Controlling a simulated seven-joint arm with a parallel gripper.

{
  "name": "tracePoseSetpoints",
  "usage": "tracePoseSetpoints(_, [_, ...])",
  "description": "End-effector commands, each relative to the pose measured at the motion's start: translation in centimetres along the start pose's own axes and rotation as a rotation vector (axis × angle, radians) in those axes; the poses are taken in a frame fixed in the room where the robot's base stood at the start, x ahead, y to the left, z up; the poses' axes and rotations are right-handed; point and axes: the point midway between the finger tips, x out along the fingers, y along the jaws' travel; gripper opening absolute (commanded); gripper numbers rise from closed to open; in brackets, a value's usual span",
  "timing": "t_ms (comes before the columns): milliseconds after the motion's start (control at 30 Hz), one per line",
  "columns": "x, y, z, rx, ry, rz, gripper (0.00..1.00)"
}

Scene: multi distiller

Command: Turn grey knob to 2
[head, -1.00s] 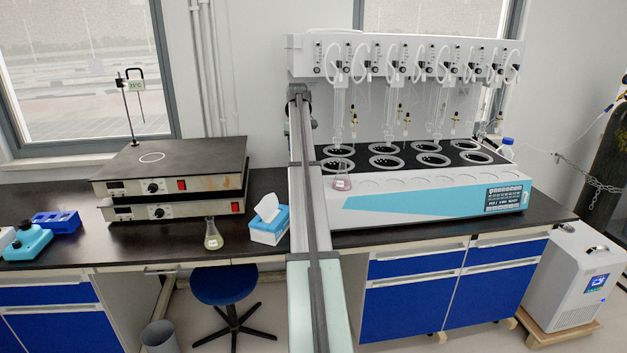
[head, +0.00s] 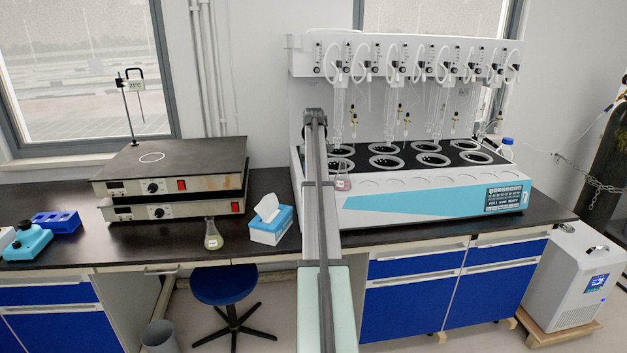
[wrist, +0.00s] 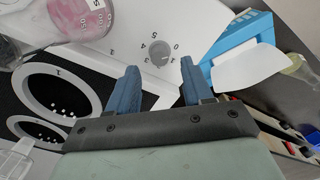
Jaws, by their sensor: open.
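A round grey knob (wrist: 159,50) sits on the white front panel of the distiller, with small digits printed in a ring around it. In the wrist view it lies just beyond the gap of my gripper (wrist: 158,67), whose two blue fingers are apart and empty. The fingers point towards the knob, and I see no contact. I cannot tell which digit the knob points to. In the head view the distiller (head: 430,208) stands on the bench, and my arm hides the knob and my gripper.
A flask of pink liquid (head: 342,183) stands at the distiller's front left; it also shows at the wrist view's upper left (wrist: 75,25). A blue tissue box (head: 268,233) and a flask (head: 213,238) stand left of my arm. Round black wells (wrist: 55,92) line the distiller's top.

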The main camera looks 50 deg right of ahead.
Motion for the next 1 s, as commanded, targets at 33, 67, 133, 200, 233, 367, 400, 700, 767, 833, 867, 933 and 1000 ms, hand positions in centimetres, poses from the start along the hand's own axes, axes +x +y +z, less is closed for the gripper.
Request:
tracePoseSetpoints(33, [0.8, -0.1, 0.1, 0.0, -0.001, -0.001, 0.5])
tracePoseSetpoints(67, [1.2, -0.1, 0.1, 0.0, -0.001, -0.001, 0.5])
tracePoseSetpoints(133, [1.9, -0.1, 0.1, 0.0, -0.001, -0.001, 0.5])
tracePoseSetpoints(200, [2.5, 0.0, 0.0, 0.0, 0.0, 0.0, 0.5])
tracePoseSetpoints(233, [2.7, 0.0, 0.0, 0.0, 0.0, 0.0, 0.5])
tracePoseSetpoints(367, [3.3, 0.0, 0.0, 0.0, 0.0, 0.0, 0.5])
tracePoseSetpoints(400, [3.4, 0.0, 0.0, 0.0, 0.0, 0.0, 0.5])
tracePoseSetpoints(700, [3.4, 0.0, 0.0, 0.0, 0.0, 0.0, 0.48])
tracePoseSetpoints(767, [3.4, 0.0, 0.0, 0.0, 0.0, 0.0, 0.42])
tracePoseSetpoints(833, [3.4, 0.0, 0.0, 0.0, 0.0, 0.0, 0.35])
tracePoseSetpoints(867, [3.4, 0.0, 0.0, 0.0, 0.0, 0.0, 0.32])
tracePoseSetpoints(933, [3.4, 0.0, 0.0, 0.0, 0.0, 0.0, 0.26])
tracePoseSetpoints(1000, [3.4, 0.0, 0.0, 0.0, 0.0, 0.0, 0.19])
